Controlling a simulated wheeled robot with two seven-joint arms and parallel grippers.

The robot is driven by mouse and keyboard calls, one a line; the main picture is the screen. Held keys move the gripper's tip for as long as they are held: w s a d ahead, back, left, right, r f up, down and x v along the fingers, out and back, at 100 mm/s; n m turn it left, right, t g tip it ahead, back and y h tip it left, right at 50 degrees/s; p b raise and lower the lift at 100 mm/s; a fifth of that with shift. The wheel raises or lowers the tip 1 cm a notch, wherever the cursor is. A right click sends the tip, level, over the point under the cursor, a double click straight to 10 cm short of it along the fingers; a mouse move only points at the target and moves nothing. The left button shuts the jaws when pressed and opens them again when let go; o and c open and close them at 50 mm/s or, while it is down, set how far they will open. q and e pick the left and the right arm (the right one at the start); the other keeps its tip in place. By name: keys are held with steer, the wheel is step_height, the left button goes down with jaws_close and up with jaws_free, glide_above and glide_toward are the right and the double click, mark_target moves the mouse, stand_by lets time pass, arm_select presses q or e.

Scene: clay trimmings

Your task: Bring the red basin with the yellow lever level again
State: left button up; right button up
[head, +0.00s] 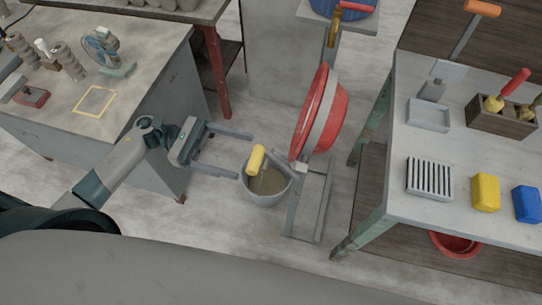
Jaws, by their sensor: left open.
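The red basin (333,118) sits in a grey ring on a metal stand (308,205), right of centre in the head view. It is steeply tilted, nearly on edge. The yellow lever (257,158) sticks out to the left from the basin's pivot, above a grey bucket (277,194). My left gripper (244,154) is open and empty. Its two fingers point right towards the yellow lever, their tips just left of the yellow grip. I cannot tell whether they touch it. My right gripper is not in view.
A workbench (150,65) stands at left. A white table (450,150) at right carries a slotted tray (429,178) and yellow (485,192) and blue blocks (526,204). Another red bowl (455,244) is below it. A blue basin (345,8) is at the top.

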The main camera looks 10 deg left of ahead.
mark_target(261, 160)
arm_select(q)
steer(key=d+p, duration=0.2)
steer(key=d, duration=0.2)
steer(key=d+p, duration=0.1)
steer(key=d, duration=0.3)
steer(key=shift+s+d+r+p, duration=0.15)
steer(key=shift+d+p, duration=0.05)
steer(key=shift+p, duration=0.2)
steer(key=shift+d, duration=0.65)
steer(key=shift+f, duration=0.2)
steer(key=c, duration=1.3)
